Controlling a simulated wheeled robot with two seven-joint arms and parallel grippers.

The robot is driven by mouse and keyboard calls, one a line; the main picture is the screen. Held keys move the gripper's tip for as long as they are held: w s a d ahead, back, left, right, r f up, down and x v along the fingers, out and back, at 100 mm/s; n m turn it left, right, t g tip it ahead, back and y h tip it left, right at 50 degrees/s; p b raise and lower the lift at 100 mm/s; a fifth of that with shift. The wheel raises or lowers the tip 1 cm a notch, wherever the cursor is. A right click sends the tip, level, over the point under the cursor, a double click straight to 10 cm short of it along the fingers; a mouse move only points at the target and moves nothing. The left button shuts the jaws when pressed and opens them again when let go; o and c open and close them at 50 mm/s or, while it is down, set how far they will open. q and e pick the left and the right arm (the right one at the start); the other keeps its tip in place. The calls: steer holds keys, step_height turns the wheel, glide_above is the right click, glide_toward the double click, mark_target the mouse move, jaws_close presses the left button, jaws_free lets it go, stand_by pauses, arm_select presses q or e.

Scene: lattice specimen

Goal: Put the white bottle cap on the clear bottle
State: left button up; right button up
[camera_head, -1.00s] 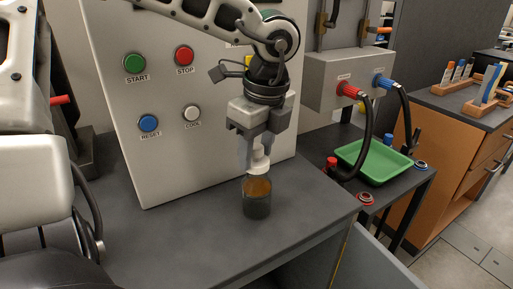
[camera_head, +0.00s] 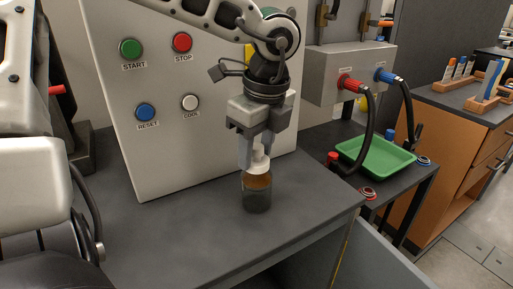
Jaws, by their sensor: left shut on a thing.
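The clear bottle (camera_head: 257,196) stands upright on the dark bench top, with a dark lower part and a brownish upper part. The white bottle cap (camera_head: 259,163) is between the fingertips of my left gripper (camera_head: 257,152), which comes down from above and is shut on it. The cap is right over the bottle's mouth; I cannot tell whether it is seated or only touching. The bottle's neck is hidden by the cap. My right gripper is not in view.
A white panel (camera_head: 200,150) with START, STOP, RESET and COOL buttons stands behind the bottle. A green tray (camera_head: 375,158) sits on a side table at the right, near red and blue hoses. The bench top (camera_head: 180,235) is clear left of and before the bottle.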

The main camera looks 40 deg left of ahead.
mark_target(257, 146)
arm_select(q)
steer(key=shift+s+f, duration=0.1)
steer(key=shift+f, duration=0.05)
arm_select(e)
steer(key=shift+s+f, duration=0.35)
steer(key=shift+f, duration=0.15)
arm_select(q)
steer(key=o, duration=1.5)
steer(key=shift+d+r+p, duration=0.2)
steer(key=shift+r+p, duration=0.3)
steer(key=shift+r, duration=0.8)
steer(key=shift+d+r+p, duration=0.2)
steer(key=shift+r+p, duration=0.25)
steer(key=shift+r, duration=0.8)
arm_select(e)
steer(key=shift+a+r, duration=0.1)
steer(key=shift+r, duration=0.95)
arm_select(q)
steer(key=shift+w+d+r+p, duration=0.15)
steer(key=shift+d+r, duration=0.25)
steer(key=shift+r, duration=2.2)
steer(key=shift+d+r+p, duration=0.2)
steer(key=shift+d+r, duration=0.15)
steer(key=shift+r, duration=2.3)
steer(key=shift+w+d+r+p, duration=0.15)
steer(key=shift+d+r, duration=0.25)
steer(key=shift+r, duration=2.2)
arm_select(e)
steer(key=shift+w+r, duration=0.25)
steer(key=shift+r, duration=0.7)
